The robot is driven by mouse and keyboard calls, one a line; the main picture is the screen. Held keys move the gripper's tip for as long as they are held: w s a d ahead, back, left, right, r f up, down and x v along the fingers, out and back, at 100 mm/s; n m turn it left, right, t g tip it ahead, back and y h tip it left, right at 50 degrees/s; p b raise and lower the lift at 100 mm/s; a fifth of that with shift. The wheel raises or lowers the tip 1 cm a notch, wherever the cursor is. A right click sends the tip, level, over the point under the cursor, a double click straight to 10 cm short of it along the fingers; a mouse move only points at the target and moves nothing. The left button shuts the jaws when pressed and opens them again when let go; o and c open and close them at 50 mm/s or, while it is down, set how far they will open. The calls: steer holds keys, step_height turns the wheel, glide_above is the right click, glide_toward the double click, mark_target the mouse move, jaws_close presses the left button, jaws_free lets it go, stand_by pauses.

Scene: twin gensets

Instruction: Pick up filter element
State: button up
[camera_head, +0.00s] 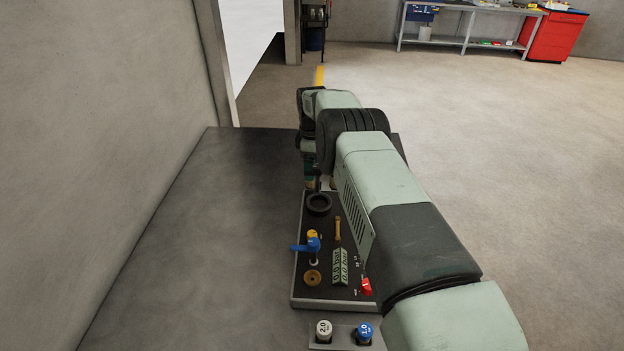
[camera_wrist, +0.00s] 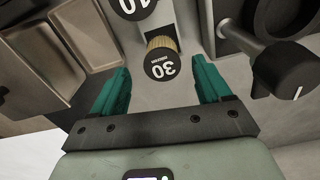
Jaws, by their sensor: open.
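A filter element (camera_wrist: 163,45) with tan pleated sides and a black end cap marked 30 sits in a pale holder in the wrist view. Its number appears upside down. A second black cap marked 10 (camera_wrist: 134,7) is cut off at the top edge. My gripper (camera_wrist: 160,78) is open, with one teal finger to each side of the 30 cap and visible gaps on both sides. Whether the fingertips reach as deep as the cap is hard to tell. In the head view my arm hides most of the gripper and the filter area.
A black-handled knob (camera_wrist: 284,70) stands close to the right finger in the wrist view. Grey trays (camera_wrist: 90,32) lie to the left. In the head view, a dark panel (camera_head: 300,275) carries a black ring (camera_head: 319,204), a blue-handled valve (camera_head: 313,245) and a red switch (camera_head: 366,286).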

step_height(320, 180, down, 5)
steer(key=shift+s+d+f, duration=0.1)
steer(key=shift+s, duration=0.05)
